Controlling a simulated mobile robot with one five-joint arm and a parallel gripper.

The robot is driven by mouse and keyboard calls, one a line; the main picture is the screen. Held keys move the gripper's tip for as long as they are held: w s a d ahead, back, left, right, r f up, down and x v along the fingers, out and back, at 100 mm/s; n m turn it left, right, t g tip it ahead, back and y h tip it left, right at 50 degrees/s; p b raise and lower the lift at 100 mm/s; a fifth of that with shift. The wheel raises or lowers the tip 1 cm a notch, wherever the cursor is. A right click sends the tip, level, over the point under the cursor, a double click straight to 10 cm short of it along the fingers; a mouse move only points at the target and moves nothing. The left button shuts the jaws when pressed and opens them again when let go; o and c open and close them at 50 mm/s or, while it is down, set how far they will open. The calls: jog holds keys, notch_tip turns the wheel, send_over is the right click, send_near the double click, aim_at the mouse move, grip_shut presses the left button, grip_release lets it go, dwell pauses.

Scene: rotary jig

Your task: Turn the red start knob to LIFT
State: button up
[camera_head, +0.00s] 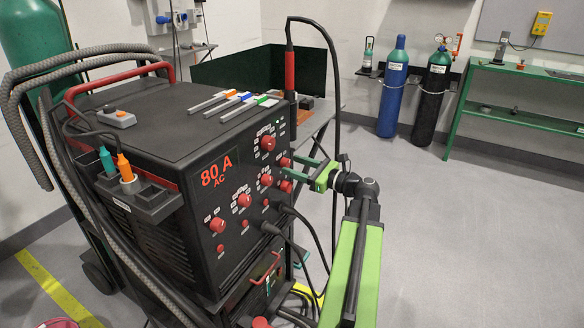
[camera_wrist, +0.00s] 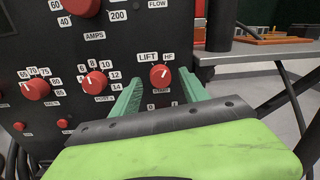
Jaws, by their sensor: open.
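The red start knob (camera_wrist: 162,76) sits on the dark front panel of the welding machine, under the LIFT and HF labels. Its pale pointer mark looks roughly upward, a little towards HF, but it is small. In the head view the start knob (camera_head: 284,162) is at the right end of the knob row. My gripper (camera_wrist: 160,92) is open, its green fingers on either side of the knob, and I see no clear contact. In the head view my gripper (camera_head: 293,167) reaches in from the right. The label below the knob is partly hidden.
A post knob (camera_wrist: 95,82) is left of the start knob, with a large amps knob (camera_wrist: 80,5) above it. Cables (camera_head: 300,222) hang in front of the panel below my gripper. A table (camera_wrist: 265,48) stands at the right. Open floor (camera_head: 460,230) lies right of my arm.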

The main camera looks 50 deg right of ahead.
jog(key=shift+w+a, duration=0.1)
jog(key=shift+w, duration=0.35)
